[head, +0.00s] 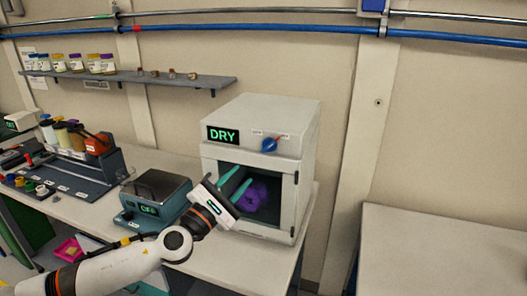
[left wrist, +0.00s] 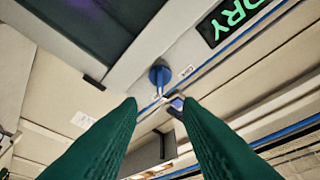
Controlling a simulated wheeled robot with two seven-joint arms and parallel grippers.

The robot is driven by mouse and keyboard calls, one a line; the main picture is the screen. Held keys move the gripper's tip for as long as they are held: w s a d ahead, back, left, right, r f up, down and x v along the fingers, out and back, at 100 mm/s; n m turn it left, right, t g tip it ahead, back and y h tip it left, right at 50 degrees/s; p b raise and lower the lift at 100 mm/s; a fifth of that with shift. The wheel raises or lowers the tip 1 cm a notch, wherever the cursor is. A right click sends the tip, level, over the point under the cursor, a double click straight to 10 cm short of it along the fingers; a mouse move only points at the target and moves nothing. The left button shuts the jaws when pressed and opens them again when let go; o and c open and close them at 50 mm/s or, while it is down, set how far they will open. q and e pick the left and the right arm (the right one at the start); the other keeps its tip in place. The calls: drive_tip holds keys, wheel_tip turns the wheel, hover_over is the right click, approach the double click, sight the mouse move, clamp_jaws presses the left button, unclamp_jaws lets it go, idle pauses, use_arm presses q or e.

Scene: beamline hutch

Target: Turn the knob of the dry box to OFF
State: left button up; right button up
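The dry box (head: 260,118) is a white cabinet on the bench with a lit green DRY display (head: 223,135) and a dark front window. Its blue knob (head: 269,145) sits right of the display, below two small labels too small to read. The knob seems to point up and right. My left gripper (head: 243,178) is open and empty, its green fingers in front of the window, below the knob. In the left wrist view the knob (left wrist: 159,76) lies beyond the gap between the open fingertips (left wrist: 160,103), apart from them. My right gripper is not in view.
A purple object (head: 256,195) shows behind the box window. A teal scale (head: 155,188) stands left of the box, with a rack of bottles (head: 75,135) further left. A wall shelf (head: 150,79) holds jars. An empty-topped table (head: 440,240) stands at the right.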

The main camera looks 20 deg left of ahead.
sight(267, 149)
use_arm(q)
drive_tip(key=p+x, duration=0.2)
drive_tip(key=x, duration=0.7)
drive_tip(key=shift+w+d+r, duration=0.1)
drive_tip(key=shift+w+d, duration=0.05)
drive_tip(key=shift+w, duration=0.1)
drive_tip(key=shift+w+d+r, duration=0.1)
drive_tip(key=shift+w+d, duration=0.15)
drive_tip(key=shift+w, duration=0.4)
drive_tip(key=shift+c, duration=0.3)
clamp_jaws()
